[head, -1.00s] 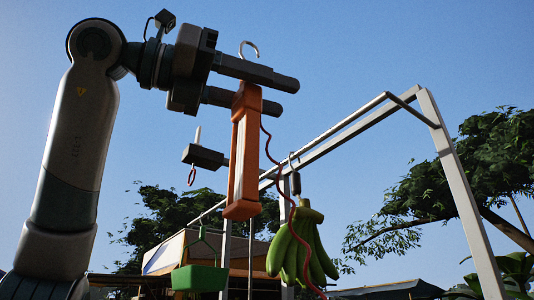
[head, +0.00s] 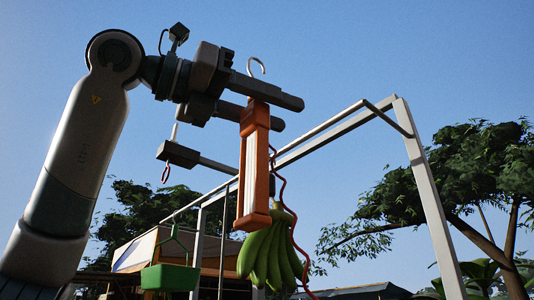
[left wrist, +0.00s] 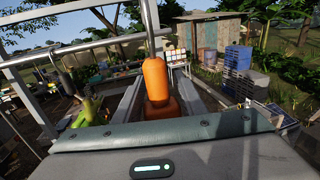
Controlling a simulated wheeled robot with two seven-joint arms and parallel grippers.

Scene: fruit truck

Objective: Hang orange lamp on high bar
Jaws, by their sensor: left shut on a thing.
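The orange lamp (head: 252,200) hangs upright from my left gripper (head: 288,113), with its white tube face toward the head camera. The gripper is shut on the lamp's orange top. The lamp's silver hook (head: 257,66) stands free above the fingers, and a red wavy cord trails beside it. The high bar (head: 320,127) is the top of a white metal frame, behind and right of the lamp in the head view. The left wrist view shows the orange lamp top (left wrist: 156,82) between the fingers and the bar (left wrist: 80,47) to the left. The hook is not on the bar. My right gripper is not seen.
Green bananas (head: 270,258) hang below the bar, partly behind the lamp. A green basket (head: 170,278) hangs at lower left. A dark box with a rod (head: 178,153) is left of the lamp. Open sky surrounds the hook.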

